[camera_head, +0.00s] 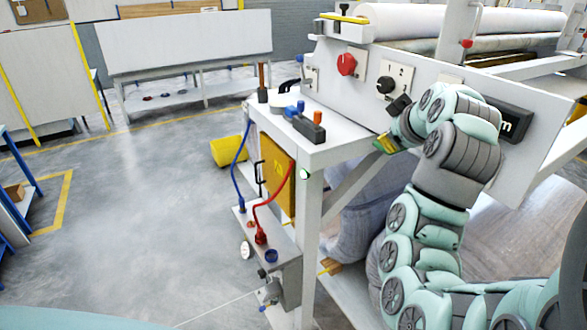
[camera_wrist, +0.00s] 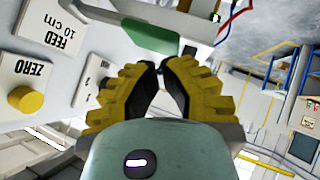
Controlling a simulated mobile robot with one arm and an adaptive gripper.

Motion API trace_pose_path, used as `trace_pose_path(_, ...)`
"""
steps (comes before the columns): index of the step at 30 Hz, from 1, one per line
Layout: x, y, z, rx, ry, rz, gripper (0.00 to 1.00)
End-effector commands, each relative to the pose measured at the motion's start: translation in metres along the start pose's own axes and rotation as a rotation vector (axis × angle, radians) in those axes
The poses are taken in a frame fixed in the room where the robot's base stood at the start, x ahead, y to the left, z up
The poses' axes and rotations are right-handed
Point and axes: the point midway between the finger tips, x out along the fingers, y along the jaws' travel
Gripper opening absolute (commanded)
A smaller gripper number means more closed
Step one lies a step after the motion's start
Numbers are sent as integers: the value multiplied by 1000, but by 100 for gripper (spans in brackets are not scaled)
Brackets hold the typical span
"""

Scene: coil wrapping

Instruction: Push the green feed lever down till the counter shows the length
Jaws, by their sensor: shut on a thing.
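The green feed lever (camera_wrist: 150,36) shows in the wrist view as a green grip on a pale arm, right at my fingertips. My gripper (camera_wrist: 160,68) has yellow ribbed fingers with dark pads, closed together at the lever's edge; how much of the lever lies between them is hard to see. In the head view my gripper (camera_head: 388,143) is at the front edge of the machine panel, below the black knob. The counter (camera_head: 514,122) is a dark display at the panel's right; my arm covers its digits and only an "m" shows.
The wrist view shows a "FEED 10 cm" label (camera_wrist: 62,32), a "ZERO" label (camera_wrist: 36,70) and a yellow button (camera_wrist: 26,99). In the head view, a red knob (camera_head: 346,64) and black selector (camera_head: 385,85) sit on the panel. Tools lie on the white side shelf (camera_head: 340,128).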

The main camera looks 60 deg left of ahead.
Motion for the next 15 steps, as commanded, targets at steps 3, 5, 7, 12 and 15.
trace_pose_path(3, -12, -3, 1, -3, 7, 5, 0)
trace_pose_path(5, -27, 2, -6, 0, 2, -3, 0)
trace_pose_path(7, -34, 2, -5, 1, -1, -6, 0)
trace_pose_path(12, -48, 2, -7, -2, 12, 0, 0)
trace_pose_path(15, -54, 2, -7, -3, 12, 2, 0)
